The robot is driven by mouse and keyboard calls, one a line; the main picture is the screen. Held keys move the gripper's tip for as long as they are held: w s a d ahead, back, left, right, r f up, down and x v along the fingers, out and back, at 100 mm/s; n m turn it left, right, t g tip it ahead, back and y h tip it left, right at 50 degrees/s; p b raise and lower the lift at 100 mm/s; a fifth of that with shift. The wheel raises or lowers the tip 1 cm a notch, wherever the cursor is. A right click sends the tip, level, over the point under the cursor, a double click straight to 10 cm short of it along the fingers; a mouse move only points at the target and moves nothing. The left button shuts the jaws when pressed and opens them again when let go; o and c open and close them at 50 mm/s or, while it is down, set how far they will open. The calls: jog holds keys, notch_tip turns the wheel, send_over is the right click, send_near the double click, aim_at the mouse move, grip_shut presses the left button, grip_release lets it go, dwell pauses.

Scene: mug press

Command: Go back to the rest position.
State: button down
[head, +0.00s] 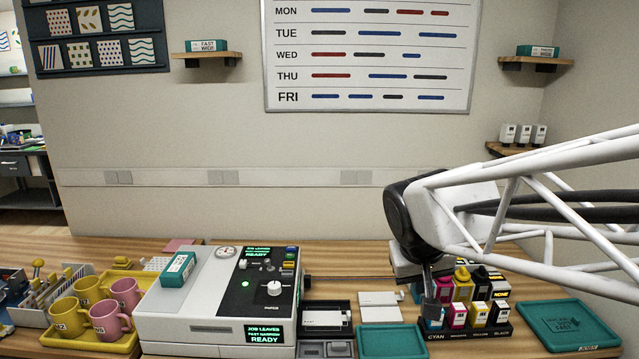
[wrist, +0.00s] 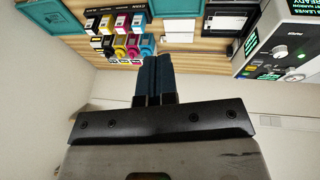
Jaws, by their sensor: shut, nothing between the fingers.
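My gripper (head: 432,311) hangs from the white truss arm on the right in the head view, its fingers pointing down beside the rack of ink bottles (head: 490,333). In the wrist view my gripper's two dark fingers (wrist: 155,72) lie together with nothing between them. The ink bottles also show in the wrist view (wrist: 122,42), near the fingertips. I cannot tell whether the fingertips touch the rack. The grey press (head: 185,315) stands left of my gripper, with green lit panels reading "READY".
A yellow tray (head: 85,346) with several mugs stands left of the press. A teal tray (head: 390,343) lies between press and rack, another teal tray (head: 567,325) at the far right. A white block (head: 380,306) lies behind the nearer teal tray.

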jog(key=s+f+y, duration=0.1)
jog(key=s+f, duration=0.1)
jog(key=s, duration=0.6)
jog(key=s+d+f+y, duration=0.1)
jog(key=s+f, duration=0.1)
jog(key=s, duration=0.6)
jog(key=shift+m+g, duration=0.4)
